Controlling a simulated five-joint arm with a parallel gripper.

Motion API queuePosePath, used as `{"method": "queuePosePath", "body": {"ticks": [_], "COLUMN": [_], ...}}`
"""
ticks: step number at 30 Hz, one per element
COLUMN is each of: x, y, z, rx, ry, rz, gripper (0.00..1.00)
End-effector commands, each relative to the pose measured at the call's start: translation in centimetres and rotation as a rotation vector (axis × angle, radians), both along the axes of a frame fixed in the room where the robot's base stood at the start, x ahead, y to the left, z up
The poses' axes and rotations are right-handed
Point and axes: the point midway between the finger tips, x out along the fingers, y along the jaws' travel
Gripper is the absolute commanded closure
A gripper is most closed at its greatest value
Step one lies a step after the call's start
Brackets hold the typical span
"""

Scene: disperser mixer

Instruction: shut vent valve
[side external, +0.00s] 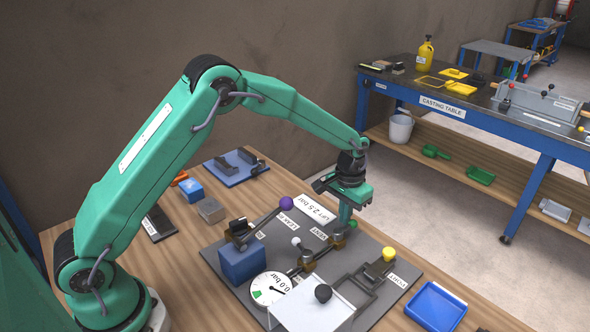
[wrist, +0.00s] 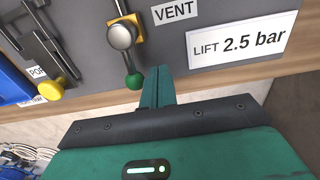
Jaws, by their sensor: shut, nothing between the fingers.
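The vent valve (wrist: 122,36) is a brass body with a silver cap, beside the VENT label (wrist: 174,11) in the wrist view. Its short lever ends in a green ball (wrist: 134,81) and points toward my gripper, roughly in line with the pipe above. My gripper (wrist: 158,78) is shut and empty, its fingers just right of the green ball; I cannot tell if they touch.
On the grey panel (side external: 216,252) stand a gauge (side external: 271,289) reading 0.0 bar, a white-knobbed lever (side external: 296,242), a purple-knobbed lever (side external: 286,203), a blue block (side external: 242,262) and a yellow knob (side external: 389,254). A blue tray (side external: 437,307) lies at the right.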

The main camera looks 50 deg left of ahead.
Motion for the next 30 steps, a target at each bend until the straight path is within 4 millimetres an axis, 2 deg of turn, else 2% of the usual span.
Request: {"method": "queuePosePath", "body": {"ticks": [16,30], "x": [0.4,0.5], "y": [-1.3,-1.4], "z": [0.0,0.0], "rx": [0.000,0.000], "ry": [-0.001,0.000], "rz": [-0.001,-0.001], "gripper": [1.00,1.00]}}
